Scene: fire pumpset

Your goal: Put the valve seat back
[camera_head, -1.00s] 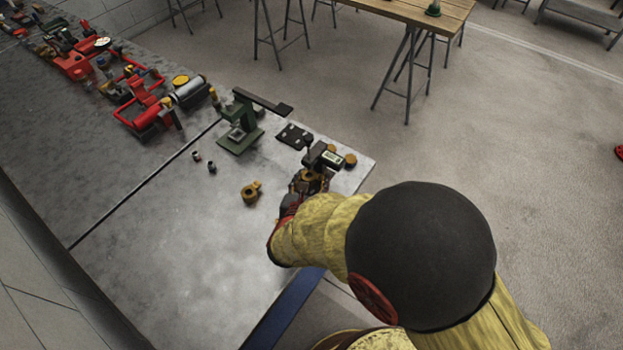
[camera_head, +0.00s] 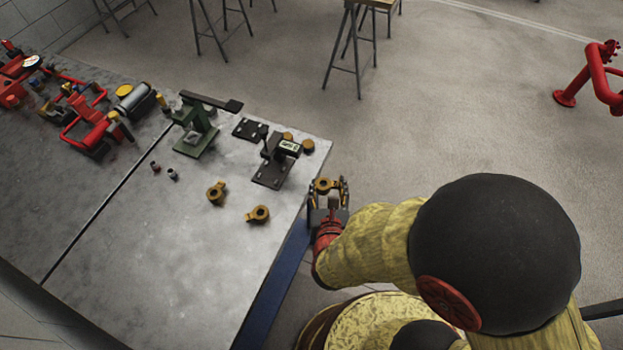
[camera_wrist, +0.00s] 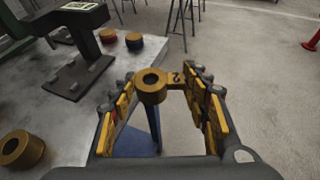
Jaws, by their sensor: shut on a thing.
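A brass ring with a flat tab marked "2", seemingly the valve seat (camera_wrist: 152,86), is held between the fingertips of my gripper (camera_wrist: 164,88). My gripper (camera_head: 327,187) is shut on it, just off the right edge of the workbench, and the ring (camera_head: 323,185) also shows there. Its bore faces up. Two similar brass rings with tabs lie on the bench, one farther (camera_head: 216,193) and one nearer (camera_head: 258,214). A dark fixture with a plate, an upright and a labelled block (camera_head: 274,163) stands on the bench, left of my gripper; it shows in the wrist view (camera_wrist: 80,75).
A green press (camera_head: 197,130) and a black plate (camera_head: 249,129) stand behind. Round caps (camera_head: 308,146) sit by the bench corner. Two small fittings (camera_head: 172,174) and red pump parts (camera_head: 93,133) are farther left. The front bench top (camera_head: 170,250) is clear.

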